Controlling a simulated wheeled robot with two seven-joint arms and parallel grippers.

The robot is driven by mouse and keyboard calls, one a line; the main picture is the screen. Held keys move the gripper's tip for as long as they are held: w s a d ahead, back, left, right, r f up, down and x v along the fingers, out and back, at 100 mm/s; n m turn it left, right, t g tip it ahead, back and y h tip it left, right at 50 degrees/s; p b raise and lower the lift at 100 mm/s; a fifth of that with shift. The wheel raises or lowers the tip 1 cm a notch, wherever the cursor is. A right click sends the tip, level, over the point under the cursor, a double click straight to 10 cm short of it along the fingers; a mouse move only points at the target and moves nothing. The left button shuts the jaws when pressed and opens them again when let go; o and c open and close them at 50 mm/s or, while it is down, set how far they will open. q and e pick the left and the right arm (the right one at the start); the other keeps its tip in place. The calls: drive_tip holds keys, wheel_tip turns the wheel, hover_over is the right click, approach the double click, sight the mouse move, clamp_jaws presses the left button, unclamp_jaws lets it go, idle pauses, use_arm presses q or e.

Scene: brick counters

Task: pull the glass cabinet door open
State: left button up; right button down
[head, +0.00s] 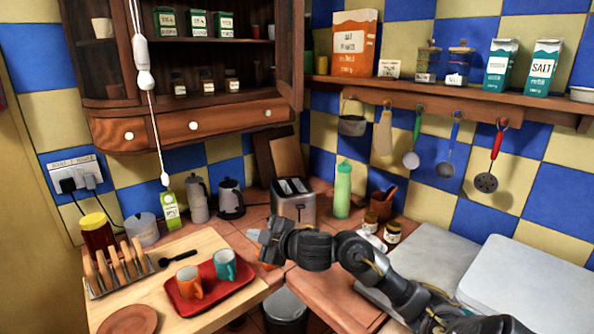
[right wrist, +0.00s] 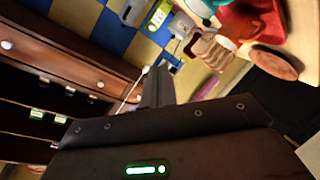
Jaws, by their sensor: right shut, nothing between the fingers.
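The wooden wall cabinet (head: 110,128) is at the upper left in the head view, with jars and tins on its shelves. A framed panel (head: 290,50) stands at its right side; I cannot tell whether this is the glass door or a fixed side, or how far any door is open. In the right wrist view the cabinet (right wrist: 60,62) shows tilted at the left. My right gripper (head: 263,244) is shut and empty, low in front of the toaster and well below the cabinet; its fingers (right wrist: 158,85) also show in the wrist view. My left gripper is out of view.
A red tray (head: 218,294) with two mugs lies on the wooden counter left of my right gripper. The toaster (head: 294,203) and green bottle (head: 343,190) stand behind it. A white cord (head: 153,120) hangs before the cabinet. Utensils hang at the right.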

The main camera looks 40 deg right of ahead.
wheel_tip(320, 180, up, 16)
drive_tip(key=s+d+n+t+y, duration=0.1)
drive_tip(key=d+n+t, duration=0.1)
drive_tip(key=d+n, duration=0.15)
drive_tip(key=n+t+h, duration=0.1)
drive_tip(key=n+h, duration=0.1)
drive_tip(key=n, duration=0.2)
approach(297, 107)
drive_tip(key=a, duration=0.4)
drive_tip(key=w+p, duration=0.1)
drive_tip(key=w, duration=0.2)
drive_tip(key=w+d+p, duration=0.1)
drive_tip(key=w, duration=0.1)
drive_tip(key=w+p, duration=0.1)
drive_tip(key=w, duration=0.2)
drive_tip(key=shift+w+d+r, duration=0.15)
drive_tip(key=shift+w+d, duration=0.15)
drive_tip(key=shift+w, duration=0.1)
drive_tip(key=shift+s+d, duration=0.2)
drive_tip(key=shift+d, duration=0.1)
drive_tip(key=shift+w+a, duration=0.15)
